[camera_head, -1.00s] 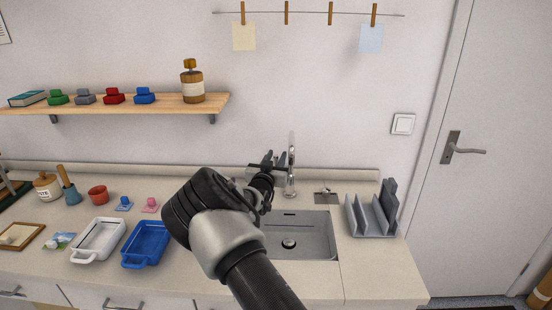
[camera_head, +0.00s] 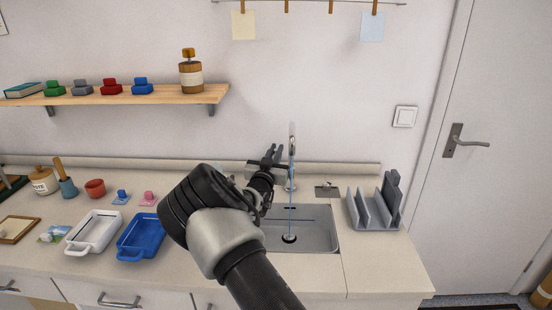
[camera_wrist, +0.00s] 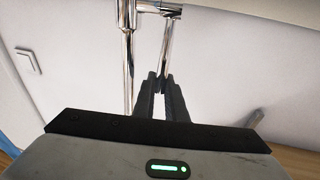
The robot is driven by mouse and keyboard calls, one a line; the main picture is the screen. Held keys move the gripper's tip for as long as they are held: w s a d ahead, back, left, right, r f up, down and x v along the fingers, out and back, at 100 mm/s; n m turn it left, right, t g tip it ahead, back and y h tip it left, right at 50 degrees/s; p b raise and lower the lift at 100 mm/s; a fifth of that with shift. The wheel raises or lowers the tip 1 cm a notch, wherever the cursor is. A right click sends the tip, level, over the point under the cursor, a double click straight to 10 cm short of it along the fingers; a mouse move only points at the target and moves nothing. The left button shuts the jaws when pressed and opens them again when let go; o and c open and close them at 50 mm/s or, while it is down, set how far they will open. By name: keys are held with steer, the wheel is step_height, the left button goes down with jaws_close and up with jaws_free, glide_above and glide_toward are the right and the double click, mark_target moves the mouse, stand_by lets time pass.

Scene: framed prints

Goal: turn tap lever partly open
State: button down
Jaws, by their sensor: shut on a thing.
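The chrome tap (camera_head: 292,180) stands behind the sink (camera_head: 325,230). A thin blue stream of water (camera_head: 291,212) runs from its spout down to the drain. My gripper (camera_head: 272,152) is at the left side of the tap, partly hidden behind my own arm. In the wrist view, the fingers of my gripper (camera_wrist: 160,78) are closed around the lower end of a slim chrome lever (camera_wrist: 167,48). The tap's thicker chrome pipe (camera_wrist: 128,60) runs beside it on the left. In the head view the lever is too small to make out clearly.
A grey rack (camera_head: 374,211) stands right of the sink. A blue tray (camera_head: 142,237) and a white tray (camera_head: 94,232) lie to the left on the counter. A shelf (camera_head: 165,97) with several small items hangs on the wall above. My arm covers the sink's left part.

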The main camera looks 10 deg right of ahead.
steer(key=s+t+b, duration=0.1)
steer(key=b, duration=0.3)
steer(key=s+t+h+b, duration=0.1)
steer(key=b, duration=0.2)
steer(key=s+f+m+t+h+b, duration=0.1)
steer(key=t+b, duration=0.1)
steer(key=b, duration=0.2)
steer(key=shift+s+a+f+b, duration=0.1)
steer(key=shift+s+a+b, duration=0.15)
steer(key=shift+a+b, duration=0.1)
steer(key=c, duration=1.8)
jaws_free()
step_height(320, 180, up, 10)
steer(key=p, duration=0.2)
